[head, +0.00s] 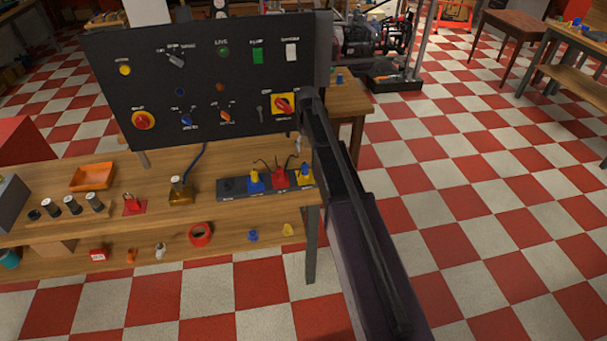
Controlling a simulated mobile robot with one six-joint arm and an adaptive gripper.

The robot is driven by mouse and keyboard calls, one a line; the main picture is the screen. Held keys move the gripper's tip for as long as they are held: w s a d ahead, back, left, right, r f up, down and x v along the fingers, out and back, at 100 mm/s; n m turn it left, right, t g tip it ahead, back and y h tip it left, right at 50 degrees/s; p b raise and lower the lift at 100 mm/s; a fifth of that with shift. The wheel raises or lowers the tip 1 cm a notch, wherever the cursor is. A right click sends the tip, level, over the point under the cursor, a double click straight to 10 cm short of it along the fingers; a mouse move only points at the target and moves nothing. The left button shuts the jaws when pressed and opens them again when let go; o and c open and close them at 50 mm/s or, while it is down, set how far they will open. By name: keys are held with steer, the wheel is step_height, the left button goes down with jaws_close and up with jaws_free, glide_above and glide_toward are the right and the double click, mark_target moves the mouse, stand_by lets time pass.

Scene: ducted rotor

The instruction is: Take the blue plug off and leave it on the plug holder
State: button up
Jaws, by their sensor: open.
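A blue plug (256,182) stands upright on a dark strip (237,196) on the front bench, to the left of a red plug (280,177) and a yellow plug (304,176). Its fit on the strip is too small to make out. Which thing is the plug holder I cannot tell; the strip's left end looks bare of coloured plugs. My dark arm crosses the view just right of the strip. My gripper does not show clearly and seems hidden behind my arm.
A black control panel (200,131) rises behind the bench (60,228). An orange tray (92,177), a brown block with a grey cylinder (180,193) and several grey cylinders stand left of the strip. Red tape (201,235) and small parts lie on the lower shelf.

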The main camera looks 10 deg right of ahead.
mark_target(305, 166)
steer(key=shift+f+b, duration=2.75)
steer(key=shift+f, duration=0.25)
steer(key=f+b, duration=0.3)
steer(key=shift+a+f, duration=0.2)
steer(key=shift+a, duration=0.1)
steer(key=shift+f+b, duration=0.9)
steer(key=shift+b, duration=0.2)
steer(key=shift+s, duration=0.1)
jaws_close()
